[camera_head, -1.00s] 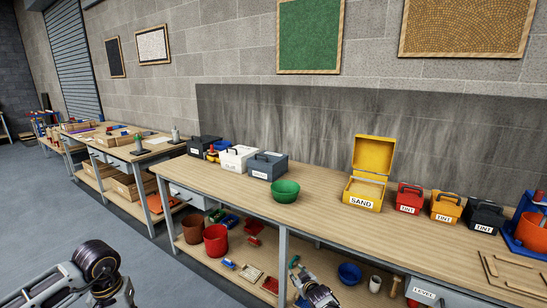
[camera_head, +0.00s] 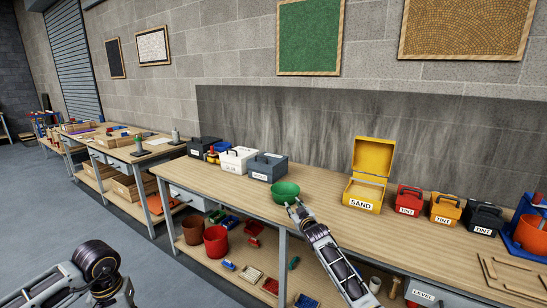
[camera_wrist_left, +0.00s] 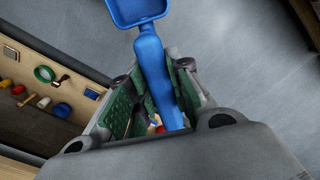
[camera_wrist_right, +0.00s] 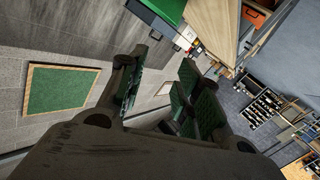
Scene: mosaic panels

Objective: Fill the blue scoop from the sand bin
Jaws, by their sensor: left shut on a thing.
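The sand bin (camera_head: 362,195) is a yellow box labelled SAND on the long bench, with its lid raised. The blue scoop (camera_wrist_left: 153,65) shows in the left wrist view, its handle between the fingers of my left gripper (camera_wrist_left: 155,95), which is shut on it. The scoop's pan is cut off by the top edge. In the head view only part of my left arm shows at lower left.
Red (camera_head: 409,200), orange (camera_head: 445,207) and black (camera_head: 485,217) TINT boxes stand right of the sand bin. White (camera_head: 238,160) and grey (camera_head: 268,167) boxes stand left of the bowl. Bare bench top lies between the bowl and the bin.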

